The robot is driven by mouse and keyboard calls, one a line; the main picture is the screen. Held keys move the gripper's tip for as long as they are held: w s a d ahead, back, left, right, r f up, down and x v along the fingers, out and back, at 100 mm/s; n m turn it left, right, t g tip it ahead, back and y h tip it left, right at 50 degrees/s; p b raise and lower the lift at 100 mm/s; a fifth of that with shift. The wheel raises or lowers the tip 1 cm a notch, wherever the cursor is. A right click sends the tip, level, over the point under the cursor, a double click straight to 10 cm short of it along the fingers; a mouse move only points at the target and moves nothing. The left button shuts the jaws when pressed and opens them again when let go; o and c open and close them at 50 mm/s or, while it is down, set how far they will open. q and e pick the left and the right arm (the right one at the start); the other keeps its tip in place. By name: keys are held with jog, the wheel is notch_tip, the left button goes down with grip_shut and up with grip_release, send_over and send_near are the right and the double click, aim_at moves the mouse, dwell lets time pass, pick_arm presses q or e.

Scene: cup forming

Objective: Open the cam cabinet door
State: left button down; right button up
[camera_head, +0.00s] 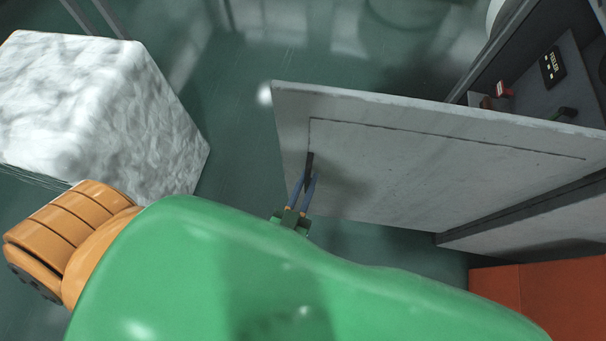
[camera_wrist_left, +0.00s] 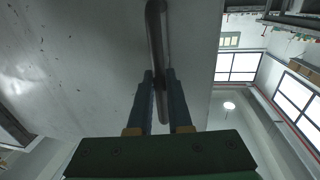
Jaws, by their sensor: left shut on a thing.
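The grey cam cabinet door (camera_head: 400,165) stands swung out from the cabinet (camera_head: 520,225) in the head view. Its dark bar handle (camera_head: 309,160) is near the door's free left edge. My left gripper (camera_head: 304,185) has its blue fingers shut around the handle. In the left wrist view, the handle (camera_wrist_left: 155,35) runs down between the two fingertips (camera_wrist_left: 160,78), with the door face (camera_wrist_left: 80,60) behind it. My right gripper is not in view. My green and orange arm covers the lower middle of the head view.
A white wrapped block (camera_head: 85,100) stands at the left. The cabinet's dark interior (camera_head: 535,75) shows at the upper right, with small parts inside. An orange-red panel (camera_head: 545,295) is at the lower right. Green floor (camera_head: 240,110) is clear between block and door.

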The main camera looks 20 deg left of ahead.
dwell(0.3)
pick_arm(q)
jog(key=c, duration=0.8)
grip_release()
jog(key=shift+c, duration=0.2)
jog(key=s, duration=0.7)
jog(key=shift+b, duration=0.3)
